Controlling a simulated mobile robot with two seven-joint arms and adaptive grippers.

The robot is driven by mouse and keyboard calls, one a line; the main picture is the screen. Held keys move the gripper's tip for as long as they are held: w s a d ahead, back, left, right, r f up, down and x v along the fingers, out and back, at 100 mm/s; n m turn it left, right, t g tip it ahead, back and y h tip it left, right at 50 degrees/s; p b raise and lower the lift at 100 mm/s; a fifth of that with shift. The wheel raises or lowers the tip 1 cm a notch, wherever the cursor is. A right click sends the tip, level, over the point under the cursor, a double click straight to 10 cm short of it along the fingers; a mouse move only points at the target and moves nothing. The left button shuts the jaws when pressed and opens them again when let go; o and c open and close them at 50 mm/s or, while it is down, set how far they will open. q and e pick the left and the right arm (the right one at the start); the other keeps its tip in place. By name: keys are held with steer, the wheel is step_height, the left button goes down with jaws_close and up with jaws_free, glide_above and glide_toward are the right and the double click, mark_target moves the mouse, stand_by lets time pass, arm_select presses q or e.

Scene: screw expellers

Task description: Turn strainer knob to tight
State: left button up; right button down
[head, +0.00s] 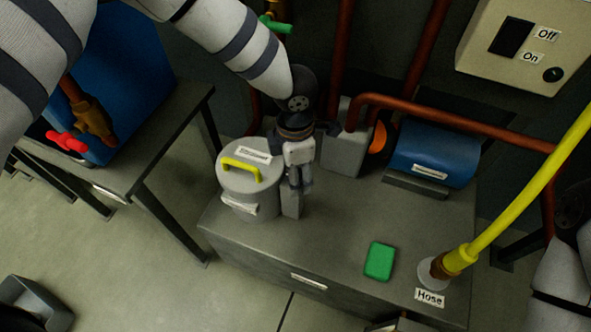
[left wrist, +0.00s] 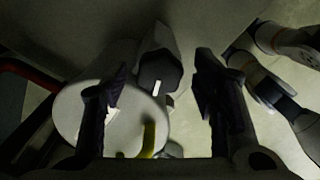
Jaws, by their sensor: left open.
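The strainer (head: 253,182) is a grey cylinder with a yellow handle on its lid, standing on the left part of the bench. Its round lid also shows in the left wrist view (left wrist: 75,122). My left gripper (head: 299,178) points down at the strainer's right side. In the left wrist view its fingers (left wrist: 163,62) are open and apart. A dark faceted knob (left wrist: 160,70) with a white mark shows between the fingers; I cannot tell whether they touch it. In the head view the gripper hides the knob. My right gripper is not in view.
A green block (head: 379,261) and a yellow hose (head: 510,210) are on the bench's right part. A blue motor-like cylinder (head: 432,153) and red pipes (head: 455,125) stand behind. A switch box (head: 525,45) is at the upper right. The bench front middle is clear.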

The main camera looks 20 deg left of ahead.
arm_select(q)
steer(key=c, duration=1.2)
steer(key=shift+o, duration=0.2)
steer(key=shift+m, duration=0.8)
steer(key=m, duration=0.3)
steer(key=o, duration=1.2)
steer(key=shift+c, duration=0.2)
step_height(320, 180, up, 12)
